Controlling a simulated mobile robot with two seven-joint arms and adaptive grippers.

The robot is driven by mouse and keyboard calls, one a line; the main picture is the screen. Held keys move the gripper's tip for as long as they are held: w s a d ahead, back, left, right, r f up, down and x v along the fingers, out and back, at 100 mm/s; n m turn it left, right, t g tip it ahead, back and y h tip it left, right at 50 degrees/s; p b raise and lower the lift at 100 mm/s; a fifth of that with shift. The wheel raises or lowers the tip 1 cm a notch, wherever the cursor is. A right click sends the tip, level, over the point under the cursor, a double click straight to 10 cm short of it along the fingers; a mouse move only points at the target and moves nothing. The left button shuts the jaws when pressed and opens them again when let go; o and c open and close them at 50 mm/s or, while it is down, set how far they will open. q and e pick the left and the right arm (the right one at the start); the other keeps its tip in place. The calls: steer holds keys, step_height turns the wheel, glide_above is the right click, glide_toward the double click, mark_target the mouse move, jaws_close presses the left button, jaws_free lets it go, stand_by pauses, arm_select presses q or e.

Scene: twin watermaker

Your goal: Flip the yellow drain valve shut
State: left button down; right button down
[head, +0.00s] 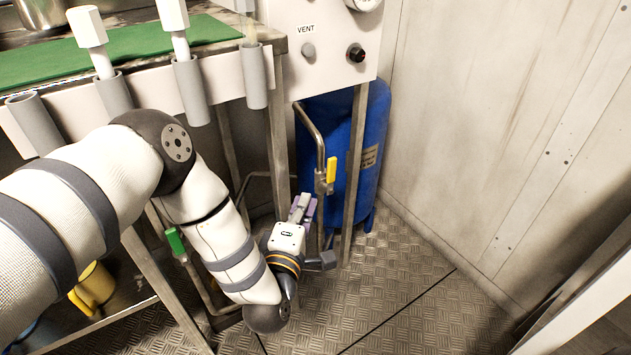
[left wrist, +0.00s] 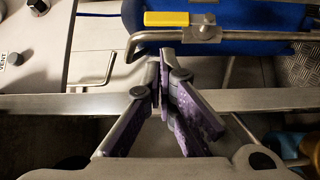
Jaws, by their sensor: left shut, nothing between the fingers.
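The yellow drain valve handle (head: 331,170) points up, in line with its metal pipe (head: 319,140), in front of the blue tank (head: 372,140). In the left wrist view the yellow handle (left wrist: 166,18) lies along the pipe, left of the round valve stem (left wrist: 204,29). My left gripper (head: 303,205) is below and left of the valve, shut and empty. In the left wrist view its purple-padded fingers (left wrist: 164,56) meet just below the pipe in the picture, with no contact visible on the handle. My right gripper is not in view.
A steel frame leg (head: 354,175) stands right beside the valve. A green-handled valve (head: 174,240) is at lower left, near a yellow mug-like object (head: 94,288). The panel with the VENT label (head: 306,29) is above. The floor (head: 410,290) at right is clear.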

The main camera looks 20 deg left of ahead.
mark_target(331, 177)
arm_select(q)
steer(key=w+b, duration=0.1)
steer(key=w, duration=0.5)
steer(key=w+a+b, duration=0.1)
steer(key=w, duration=0.2)
steer(key=shift+w+a+f+b, duration=0.1)
steer(key=shift+w+b, duration=0.2)
steer(key=shift+w, duration=0.1)
steer(key=shift+w+r+m+g+p, duration=0.15)
steer(key=shift+r+m+g+p, duration=0.05)
steer(key=shift+m+g+p, duration=0.15)
